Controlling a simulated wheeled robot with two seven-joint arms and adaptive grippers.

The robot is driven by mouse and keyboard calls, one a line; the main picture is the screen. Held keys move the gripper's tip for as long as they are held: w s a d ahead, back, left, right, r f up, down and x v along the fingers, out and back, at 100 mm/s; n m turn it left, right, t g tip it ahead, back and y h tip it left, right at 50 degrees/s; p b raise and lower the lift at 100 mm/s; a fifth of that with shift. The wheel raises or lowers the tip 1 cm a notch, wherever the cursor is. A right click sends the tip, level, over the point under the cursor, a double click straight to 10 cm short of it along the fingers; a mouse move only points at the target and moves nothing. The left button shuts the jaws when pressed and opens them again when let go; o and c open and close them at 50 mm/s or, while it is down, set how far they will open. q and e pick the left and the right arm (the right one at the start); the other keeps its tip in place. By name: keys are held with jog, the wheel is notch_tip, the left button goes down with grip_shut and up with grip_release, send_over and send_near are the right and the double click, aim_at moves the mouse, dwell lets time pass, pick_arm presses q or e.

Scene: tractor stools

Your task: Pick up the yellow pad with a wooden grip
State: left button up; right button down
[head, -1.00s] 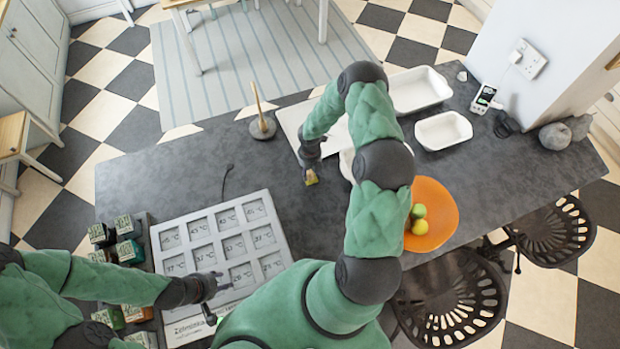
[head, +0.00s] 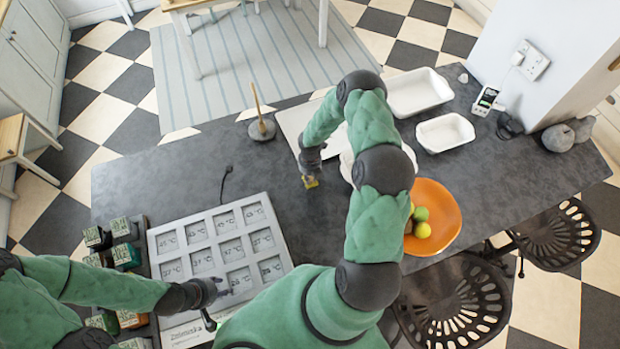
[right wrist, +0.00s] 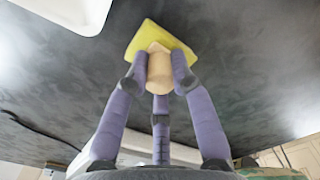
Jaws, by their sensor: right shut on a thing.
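The yellow pad (right wrist: 150,36) with its wooden grip (right wrist: 160,70) shows in the right wrist view. My right gripper (right wrist: 158,85) is shut on the wooden grip, its purple-grey fingers closed around it. In the head view the pad (head: 311,183) is a small yellow patch at the tip of my right gripper (head: 309,170), over the dark worktop. I cannot tell how far it is above the surface.
An orange plate (head: 446,200) with fruit, white trays (head: 420,92) and a wooden-handled stand (head: 262,130) are on the dark worktop (head: 150,180). Small labelled boxes (head: 126,255) stand left of the board. Black stools (head: 450,310) are at the right edge. The worktop's left middle is clear.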

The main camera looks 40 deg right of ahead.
pick_arm(q)
jog(key=shift+r, duration=0.1)
pick_arm(e)
jog(key=shift+r, duration=0.1)
pick_arm(q)
jog(key=shift+r+p, duration=0.45)
jog(key=shift+p, duration=0.1)
pick_arm(e)
jog(key=shift+r, duration=0.6)
pick_arm(q)
jog(key=shift+r+p, duration=0.8)
pick_arm(e)
notch_tip(320, 180, up, 2)
jog(key=shift+r, duration=0.15)
pick_arm(q)
jog(key=shift+r+p, duration=0.7)
jog(key=shift+p, duration=0.05)
jog(key=shift+f+b, duration=0.25)
jog(key=shift+b, duration=0.05)
pick_arm(e)
jog(key=w+d+r, duration=0.7)
jog(key=w+r, duration=0.2)
jog(key=w, duration=0.2)
jog(key=shift+w+d+r, duration=0.15)
jog(key=shift+w+d, duration=0.2)
